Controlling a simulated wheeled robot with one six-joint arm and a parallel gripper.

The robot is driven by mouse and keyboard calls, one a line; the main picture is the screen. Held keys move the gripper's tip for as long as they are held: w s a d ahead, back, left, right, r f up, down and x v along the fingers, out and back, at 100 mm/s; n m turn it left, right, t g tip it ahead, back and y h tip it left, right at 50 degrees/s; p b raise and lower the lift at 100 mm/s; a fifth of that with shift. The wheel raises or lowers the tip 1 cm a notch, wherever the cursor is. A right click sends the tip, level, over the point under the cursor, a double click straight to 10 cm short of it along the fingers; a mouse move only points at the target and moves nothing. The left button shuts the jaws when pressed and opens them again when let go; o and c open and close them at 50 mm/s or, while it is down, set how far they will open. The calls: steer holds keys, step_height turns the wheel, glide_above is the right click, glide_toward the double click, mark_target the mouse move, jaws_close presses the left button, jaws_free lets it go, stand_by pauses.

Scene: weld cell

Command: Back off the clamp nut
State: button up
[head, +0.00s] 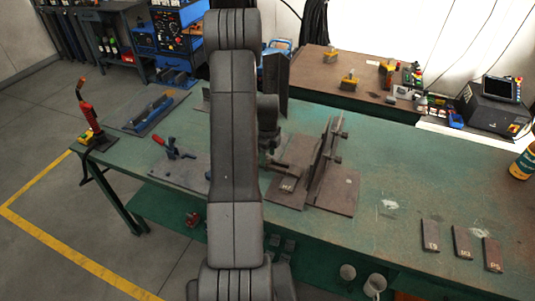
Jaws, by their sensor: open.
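My gripper (276,164) is low over the green bench, just right of my arm, which covers the middle of the view. It is open, and its fingers are small and dark here. It is over or beside a brown base plate (285,198); I cannot tell whether it touches anything. Right of it stands an upright dark plate fixture (325,150) with small clamp hardware (338,159) on its right side. The clamp nut itself is too small to pick out. A red and blue toggle clamp (172,147) sits on a plate left of my arm.
The green bench (420,170) has free room right of the fixture. Several dark marked blocks (462,241) lie at its right front. A red torch stand (88,120) is at the left end. A brown table (310,75) stands behind. A yellow bottle (524,163) is far right.

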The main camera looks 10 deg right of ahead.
steer(key=c, duration=1)
steer(key=shift+f+n+b, duration=0.1)
steer(key=shift+n+b, duration=0.2)
steer(key=shift+b, duration=0.05)
